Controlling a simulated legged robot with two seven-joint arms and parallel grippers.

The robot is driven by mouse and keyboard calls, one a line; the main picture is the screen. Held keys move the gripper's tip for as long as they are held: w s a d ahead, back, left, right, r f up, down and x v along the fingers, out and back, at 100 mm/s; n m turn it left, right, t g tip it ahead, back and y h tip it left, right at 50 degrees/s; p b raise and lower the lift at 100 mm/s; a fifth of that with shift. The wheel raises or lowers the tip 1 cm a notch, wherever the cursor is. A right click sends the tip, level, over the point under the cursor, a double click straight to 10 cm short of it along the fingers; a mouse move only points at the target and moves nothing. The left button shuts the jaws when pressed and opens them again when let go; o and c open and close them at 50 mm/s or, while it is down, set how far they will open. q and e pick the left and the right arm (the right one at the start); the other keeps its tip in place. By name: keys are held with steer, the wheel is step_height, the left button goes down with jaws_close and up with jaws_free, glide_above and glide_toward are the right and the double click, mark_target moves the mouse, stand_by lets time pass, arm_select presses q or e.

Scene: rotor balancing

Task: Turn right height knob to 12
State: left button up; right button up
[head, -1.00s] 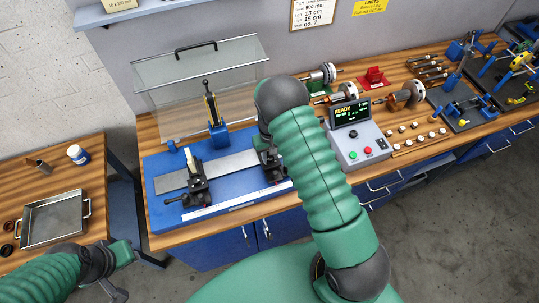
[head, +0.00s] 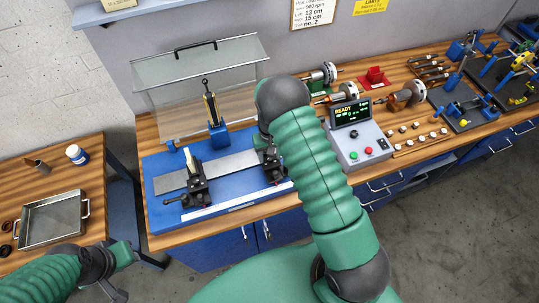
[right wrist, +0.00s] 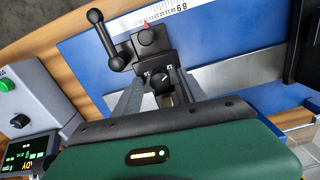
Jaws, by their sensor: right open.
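The right support (head: 272,163) stands on the blue balancing machine (head: 232,193), partly hidden by my right arm in the head view. In the right wrist view its black block (right wrist: 148,42) carries a round height knob (right wrist: 162,79) with small white numerals beside it, too small to read surely. My right gripper (right wrist: 158,92) is open, its grey fingers on either side of the knob; contact cannot be told. The left support (head: 195,182) stands on the same machine. My left gripper (head: 120,268) hangs at the lower left, away from the machine; its jaws are unclear.
A black ball-ended lever (right wrist: 104,38) sticks out beside the knob. The control box (head: 354,135), its display reading READY, stands right of the machine. A clear guard (head: 170,95) is raised behind it. A metal tray (head: 52,220) sits on the left table.

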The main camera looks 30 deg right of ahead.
mark_target(270, 157)
steer(key=shift+r, duration=0.35)
step_height(270, 157, up, 16)
steer(key=b, duration=0.4)
